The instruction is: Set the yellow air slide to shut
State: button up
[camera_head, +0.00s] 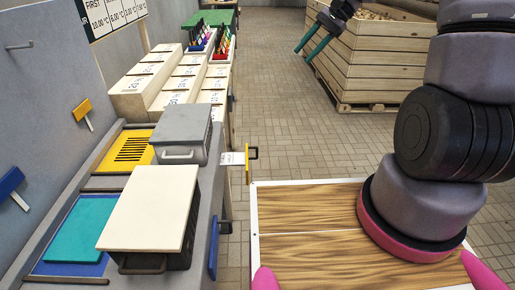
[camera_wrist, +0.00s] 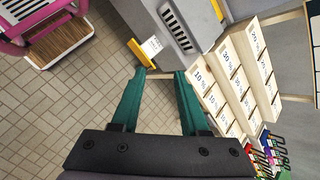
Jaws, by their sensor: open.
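The yellow air slide shows as a yellow upright handle (camera_head: 252,153) on a pale plate with a small white label (camera_head: 232,158), standing out from the right side of the grey bench. The wrist view shows the same yellow handle (camera_wrist: 140,53) and its white label (camera_wrist: 152,45), just beyond my fingertips. My gripper (camera_head: 302,56) has teal fingers and hangs high at the back, in front of the wooden crate. In the wrist view my gripper (camera_wrist: 160,73) is open and empty, apart from the handle. The slide's inner end is hidden in the bench.
A blue handle (camera_head: 213,250) sits close against the bench's side, nearer. Yellow (camera_head: 82,110) and blue (camera_head: 10,183) paddles are on the grey wall. Pale wooden boxes (camera_head: 160,85) stand behind the bench. A slatted crate (camera_head: 365,65) stands at the back; tiled floor (camera_head: 285,125) lies clear between.

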jog(key=w+a+f+m+g+y, duration=0.1)
jog(key=w+f+y, duration=0.15)
jog(key=f, duration=0.35)
jog(key=w+a+f+m+y, duration=0.1)
jog(key=w+f, duration=0.2)
jog(key=f, duration=0.3)
jog(key=m+t+y, duration=0.5)
jog(key=m+y, duration=0.1)
jog(key=m, duration=0.4)
send_near(257, 157)
notch_tip(257, 157, up, 3)
jog(key=a, duration=0.3)
jog(key=w+a, duration=0.1)
jog(key=a, duration=0.2)
jog(key=w+a, duration=0.1)
jog(key=a, duration=0.2)
jog(key=shift+w+a+f, duration=0.1)
jog(key=shift+w+a, duration=0.1)
jog(key=shift+a, duration=0.15)
grip_shut()
